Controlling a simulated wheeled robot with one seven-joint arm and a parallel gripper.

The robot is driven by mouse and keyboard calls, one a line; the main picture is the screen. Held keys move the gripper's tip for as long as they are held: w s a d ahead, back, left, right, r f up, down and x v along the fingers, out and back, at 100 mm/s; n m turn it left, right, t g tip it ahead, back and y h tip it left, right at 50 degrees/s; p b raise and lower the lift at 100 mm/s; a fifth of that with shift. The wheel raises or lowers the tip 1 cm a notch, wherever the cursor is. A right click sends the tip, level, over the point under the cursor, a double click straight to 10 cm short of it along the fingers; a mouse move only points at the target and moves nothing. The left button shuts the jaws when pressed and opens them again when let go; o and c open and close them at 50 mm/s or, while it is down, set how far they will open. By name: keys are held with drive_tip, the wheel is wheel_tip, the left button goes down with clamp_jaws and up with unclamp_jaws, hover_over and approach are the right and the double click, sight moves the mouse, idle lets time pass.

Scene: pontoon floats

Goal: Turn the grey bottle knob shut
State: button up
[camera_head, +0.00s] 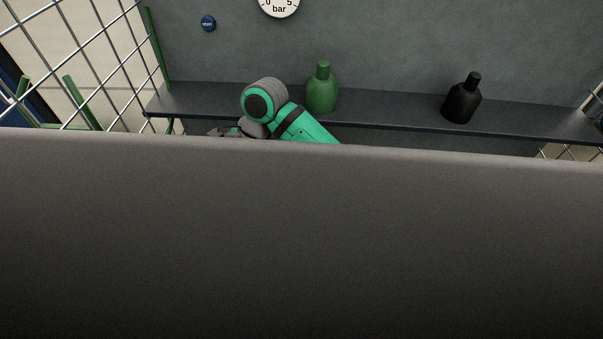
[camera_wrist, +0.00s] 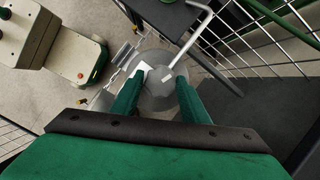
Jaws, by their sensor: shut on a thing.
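In the wrist view, the grey bottle (camera_wrist: 151,103) is seen from above as a round grey shape beneath my gripper. My gripper (camera_wrist: 161,75) has two dark green fingers, one on each side of the bottle's grey knob (camera_wrist: 160,76), and is shut on it. Small white patches show close to the fingertips. How far the knob is turned cannot be told. In the head view, part of my green arm shows, but a large grey surface covers the lower picture and hides the gripper and grey bottle.
A dark shelf (camera_head: 395,124) along the wall holds a green bottle (camera_head: 322,92) and a black bottle (camera_head: 462,102). Wire mesh (camera_head: 85,45) stands at the left; mesh (camera_wrist: 270,40) and a pale bent rod (camera_wrist: 192,38) are close to the gripper.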

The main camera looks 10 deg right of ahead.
drive_tip(key=m, duration=0.1)
drive_tip(key=s+m+t, duration=0.1)
drive_tip(key=m, duration=0.1)
drive_tip(key=shift+d+f+m, duration=0.1)
drive_tip(key=shift+d+m, duration=0.05)
drive_tip(key=shift+m, duration=0.15)
drive_tip(key=m, duration=0.1)
drive_tip(key=m+t, duration=0.1)
drive_tip(key=m, duration=0.1)
drive_tip(key=shift+s+m+t, duration=0.2)
drive_tip(key=shift+m+t, duration=0.1)
drive_tip(key=shift+c, duration=0.2)
drive_tip(key=m, duration=0.1)
drive_tip(key=m+t, duration=0.1)
drive_tip(key=m, duration=0.1)
drive_tip(key=shift+s+a+m+h, duration=0.15)
drive_tip(key=shift+a+m+h, duration=0.15)
drive_tip(key=shift+a, duration=0.1)
drive_tip(key=shift+c, duration=0.2)
drive_tip(key=shift+s+a+m+t+h, duration=0.1)
drive_tip(key=shift+m+t+h, duration=0.2)
drive_tip(key=shift+m, duration=0.7)
drive_tip(key=shift+s+a+m+t+h, duration=0.15)
drive_tip(key=shift+m+t, duration=0.25)
drive_tip(key=shift+m, duration=0.6)
drive_tip(key=shift+w, duration=0.1)
drive_tip(key=o, duration=1)
drive_tip(key=shift+o, duration=0.3)
drive_tip(key=shift+d, duration=0.15)
